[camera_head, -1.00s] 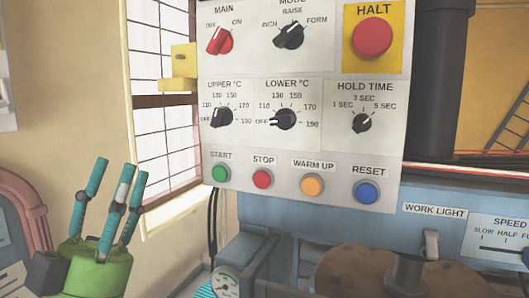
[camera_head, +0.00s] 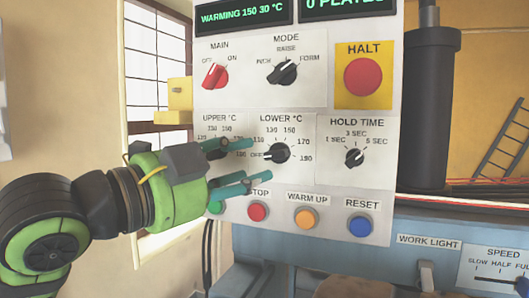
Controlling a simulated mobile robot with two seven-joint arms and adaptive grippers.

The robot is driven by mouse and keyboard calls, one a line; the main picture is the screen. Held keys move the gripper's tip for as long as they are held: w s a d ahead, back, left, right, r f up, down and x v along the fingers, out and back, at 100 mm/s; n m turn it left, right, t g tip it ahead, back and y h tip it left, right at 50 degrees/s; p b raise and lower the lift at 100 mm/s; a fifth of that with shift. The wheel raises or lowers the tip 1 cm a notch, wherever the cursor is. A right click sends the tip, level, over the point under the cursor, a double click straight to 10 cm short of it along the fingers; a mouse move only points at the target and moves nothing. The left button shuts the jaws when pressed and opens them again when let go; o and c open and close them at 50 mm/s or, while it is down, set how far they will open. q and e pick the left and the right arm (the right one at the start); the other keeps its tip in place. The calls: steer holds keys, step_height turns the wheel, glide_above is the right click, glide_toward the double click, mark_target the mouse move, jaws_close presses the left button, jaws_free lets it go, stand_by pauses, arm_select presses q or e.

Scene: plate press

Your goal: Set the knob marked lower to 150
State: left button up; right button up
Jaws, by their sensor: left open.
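The knob marked LOWER °C (camera_head: 279,153) is black and round, in the middle of the panel. My left gripper (camera_head: 259,160), green with teal fingers, reaches in from the left in front of the panel. Its fingers are spread and empty, pointing right toward the LOWER knob. The fingertips are close to the knob's left side in the picture; I cannot tell whether any touches it. My right gripper is not in view.
The UPPER °C knob is largely hidden by my left fingers. The HOLD TIME knob (camera_head: 354,157) is to the right, and the red HALT button (camera_head: 363,77) is above that. Below are STOP (camera_head: 258,211), WARM UP (camera_head: 307,217) and RESET (camera_head: 360,226) buttons.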

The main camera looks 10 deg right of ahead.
mark_target(272, 159)
arm_select(q)
steer(key=p+x, duration=0.2)
steer(key=x, duration=0.2)
steer(key=shift+w+d, duration=0.15)
steer(key=shift+d, duration=0.2)
jaws_close()
